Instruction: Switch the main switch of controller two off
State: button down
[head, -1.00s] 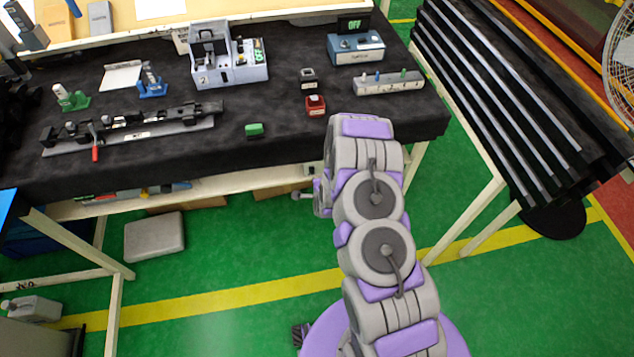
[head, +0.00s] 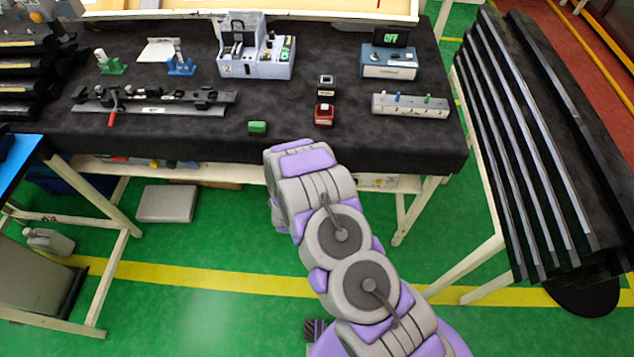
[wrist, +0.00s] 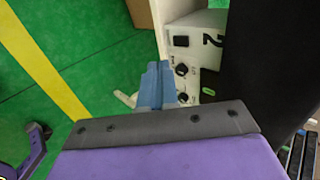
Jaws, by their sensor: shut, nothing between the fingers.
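In the wrist view a white controller box marked "2" (wrist: 190,22) stands beside a black surface. Its face carries a black rocker switch (wrist: 181,41), dark round knobs (wrist: 182,70) and a small green light or label (wrist: 208,91). My gripper (wrist: 154,68) shows its blue fingers shut and empty, in front of the face and left of the knobs in the picture. I cannot tell whether they touch it. In the head view my arm hides the gripper. A cream panel (head: 372,182) shows under the bench edge there.
The black-covered bench (head: 200,145) holds a grey control box (head: 262,68), a blue box with an "OFF" display (head: 390,62), a red block (head: 324,115) and a green block (head: 257,128). A rack of dark bars (head: 530,150) stands at right. Green floor lies in front.

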jog(key=w+d+r+b+x, duration=0.1)
jog(key=w+r+b+x, duration=0.1)
jog(key=x, duration=1.1)
jog(key=shift+d+t+b, duration=0.3)
dwell(0.7)
jog(key=shift+w+f, duration=0.1)
jog(key=shift+w, duration=0.05)
jog(key=shift+w+a+r, duration=0.1)
jog(key=shift+w+r, duration=0.1)
jog(key=shift+r, duration=0.7)
